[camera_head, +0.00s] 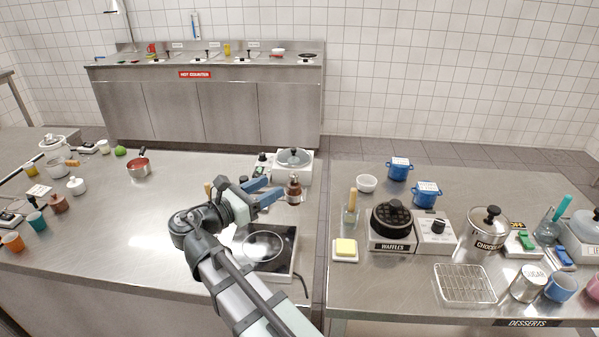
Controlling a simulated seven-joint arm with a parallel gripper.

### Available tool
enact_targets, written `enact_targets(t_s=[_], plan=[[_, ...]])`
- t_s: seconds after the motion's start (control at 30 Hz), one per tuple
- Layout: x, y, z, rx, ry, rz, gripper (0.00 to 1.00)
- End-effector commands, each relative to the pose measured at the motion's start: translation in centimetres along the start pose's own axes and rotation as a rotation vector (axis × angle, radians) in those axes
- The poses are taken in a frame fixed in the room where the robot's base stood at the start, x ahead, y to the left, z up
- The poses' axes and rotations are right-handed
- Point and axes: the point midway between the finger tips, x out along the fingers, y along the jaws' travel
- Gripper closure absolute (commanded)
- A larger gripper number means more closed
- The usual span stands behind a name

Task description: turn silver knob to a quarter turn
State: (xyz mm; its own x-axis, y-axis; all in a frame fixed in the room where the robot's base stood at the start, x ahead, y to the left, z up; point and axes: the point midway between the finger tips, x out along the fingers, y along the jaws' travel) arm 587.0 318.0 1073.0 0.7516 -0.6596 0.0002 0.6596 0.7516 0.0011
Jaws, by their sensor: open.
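My gripper (276,189), with two blue fingers, is open and empty over the left steel table, above the back of the hot plate. I cannot make out a silver knob with certainty. A white appliance with a lidded pot (294,158) stands just behind my gripper; a small dark knob (262,157) shows at its left side. A white control box (435,240) on the right table carries a black knob (438,226). The hot plate (283,262) with a pan (263,247) lies below my gripper, partly hidden by my arm.
A brown bottle (294,188) stands close to the right of my fingers. The waffle maker (392,226) and a chocolate pot (484,232) stand on the right table, across a gap. The left table's middle is mostly clear around the red pan (138,168).

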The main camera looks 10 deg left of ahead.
Motion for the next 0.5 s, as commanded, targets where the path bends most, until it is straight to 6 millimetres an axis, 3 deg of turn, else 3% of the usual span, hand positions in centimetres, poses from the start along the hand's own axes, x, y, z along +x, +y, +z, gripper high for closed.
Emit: enact_targets(t_s=[0.5], plan=[[8.0, 0.0, 0.0, -0.001, 0.001, -0.003, 0.48]])
